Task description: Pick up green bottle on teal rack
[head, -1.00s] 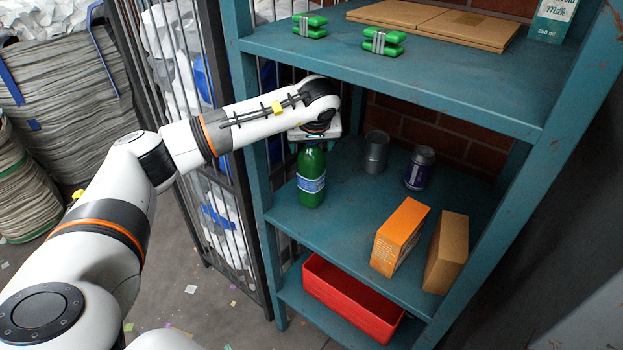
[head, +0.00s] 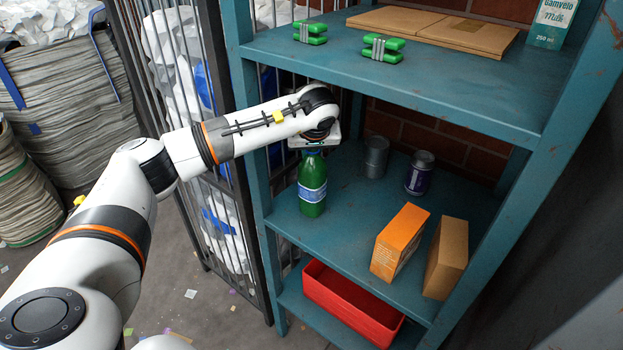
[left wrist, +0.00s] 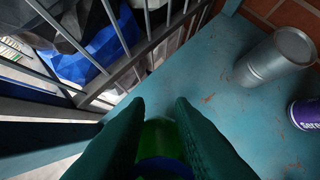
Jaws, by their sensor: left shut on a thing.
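The green bottle (head: 312,182) with a blue and white label stands upright on the middle shelf of the teal rack (head: 262,215), near its left front corner. My left gripper (head: 311,150) is over the bottle from above and shut on its top. In the left wrist view the two dark fingers (left wrist: 160,112) have the green bottle (left wrist: 160,140) between them, and most of the bottle is hidden below. I cannot tell whether the bottle's base still touches the shelf. My right gripper is not in view.
A grey can (head: 376,157) and a purple can (head: 419,173) stand behind and right of the bottle. An orange box (head: 400,242) and a brown box (head: 445,258) stand at front right. The upper shelf (head: 440,75) is close above my wrist. A red bin (head: 350,308) sits below.

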